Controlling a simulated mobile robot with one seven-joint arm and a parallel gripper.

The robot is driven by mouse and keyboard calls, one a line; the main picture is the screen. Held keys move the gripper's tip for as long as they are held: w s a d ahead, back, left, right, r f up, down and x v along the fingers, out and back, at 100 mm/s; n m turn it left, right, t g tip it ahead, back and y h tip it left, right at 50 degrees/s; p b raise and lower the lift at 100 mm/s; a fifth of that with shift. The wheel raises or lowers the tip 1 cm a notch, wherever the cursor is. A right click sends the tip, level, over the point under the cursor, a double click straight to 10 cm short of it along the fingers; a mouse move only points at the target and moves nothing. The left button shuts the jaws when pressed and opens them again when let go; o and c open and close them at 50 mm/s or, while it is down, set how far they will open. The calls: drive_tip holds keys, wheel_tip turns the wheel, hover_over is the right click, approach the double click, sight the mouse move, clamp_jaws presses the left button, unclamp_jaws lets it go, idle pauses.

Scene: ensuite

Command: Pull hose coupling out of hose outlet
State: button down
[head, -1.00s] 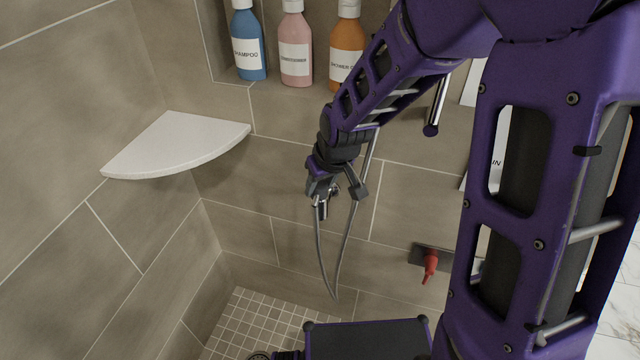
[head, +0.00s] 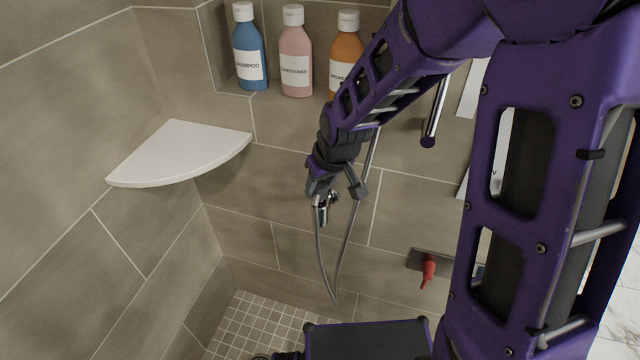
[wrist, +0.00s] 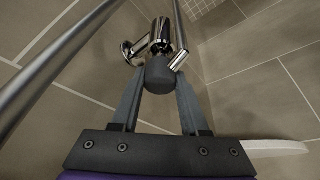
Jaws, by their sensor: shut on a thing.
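The chrome hose coupling (head: 321,214) hangs just below my gripper (head: 337,188) in the head view, with the grey hose running down from it. In the wrist view, my gripper (wrist: 159,84) is shut on the coupling's dark grey rounded end (wrist: 159,72). The coupling's chrome body lies beyond the fingertips. The chrome hose outlet (wrist: 128,50) on the tiled wall shows just left of it and also beside the gripper in the head view (head: 334,196). Coupling and outlet look very close together; I cannot tell whether they are still joined.
The hose (head: 346,242) hangs in a long loop. A white corner shelf (head: 178,152) is at left. Shampoo (head: 248,50), conditioner (head: 295,55) and shower bottles stand in a niche above. A red-handled valve (head: 428,270) is at lower right.

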sight(320, 184)
drive_tip(key=shift+r+p, duration=1.15)
drive_tip(key=shift+r, duration=0.25)
drive_tip(key=shift+r+p, duration=2.55)
drive_tip(key=shift+r, duration=0.5)
